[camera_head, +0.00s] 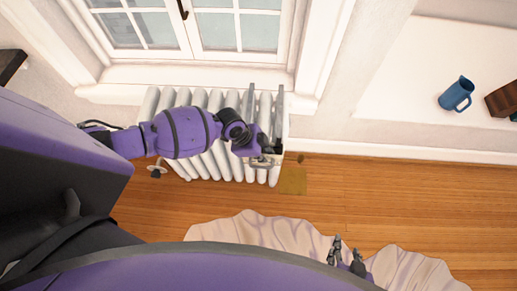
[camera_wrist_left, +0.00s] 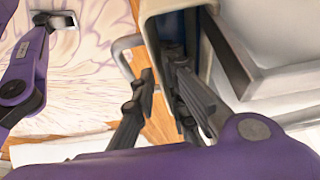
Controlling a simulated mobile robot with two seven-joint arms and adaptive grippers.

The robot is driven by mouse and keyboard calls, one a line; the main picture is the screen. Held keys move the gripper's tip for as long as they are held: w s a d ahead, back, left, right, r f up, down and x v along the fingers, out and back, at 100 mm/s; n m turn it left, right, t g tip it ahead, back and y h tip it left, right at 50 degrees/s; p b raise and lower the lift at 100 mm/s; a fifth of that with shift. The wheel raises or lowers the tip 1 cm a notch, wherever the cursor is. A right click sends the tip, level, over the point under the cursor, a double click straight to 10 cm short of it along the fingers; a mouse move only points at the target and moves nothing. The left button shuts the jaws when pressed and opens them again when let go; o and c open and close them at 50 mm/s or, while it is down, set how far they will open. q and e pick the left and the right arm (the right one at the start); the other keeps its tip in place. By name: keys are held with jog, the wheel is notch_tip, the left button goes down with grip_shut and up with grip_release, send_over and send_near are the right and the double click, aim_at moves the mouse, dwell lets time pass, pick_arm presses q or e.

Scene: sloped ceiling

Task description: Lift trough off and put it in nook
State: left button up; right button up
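A narrow open container with a cream rim and a dark bluish inside, which looks like the trough (camera_wrist_left: 152,32), is close up in the left wrist view. In the head view my left arm hides most of it at the radiator's right end. My left gripper (camera_head: 264,157) is there; in the left wrist view its fingers (camera_wrist_left: 160,85) are spread at the trough's near wall. I cannot tell whether they touch it. My right gripper (camera_head: 347,255) is open and empty over a crumpled cloth. A white recess at the right (camera_head: 410,65) may be the nook.
The white radiator (camera_head: 200,165) stands under the window, with a valve at its lower left. A blue jug (camera_head: 455,95) and a brown box (camera_head: 503,100) stand in the recess. A pale patterned cloth (camera_head: 220,228) lies on the wooden floor; the floor at right is clear.

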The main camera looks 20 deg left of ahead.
pick_arm(q)
jog(key=shift+x, duration=0.95)
jog(key=shift+w, duration=0.1)
pick_arm(e)
jog(key=shift+w, duration=0.1)
jog(key=shift+a, duration=0.15)
pick_arm(q)
grip_shut()
pick_arm(e)
jog(key=shift+w, duration=0.1)
pick_arm(q)
jog(key=shift+w+r, duration=0.1)
jog(key=shift+r, duration=0.05)
jog(key=shift+w+r+p, duration=0.1)
jog(key=shift+r+p, duration=0.3)
jog(key=shift+r, duration=0.45)
notch_tip(320, 180, up, 4)
jog(key=shift+f+p, duration=0.1)
jog(key=shift+p, duration=0.85)
pick_arm(e)
jog(key=w+r+t, duration=0.1)
jog(key=w+r, duration=0.2)
jog(key=r, duration=0.2)
jog(key=shift+w, duration=0.4)
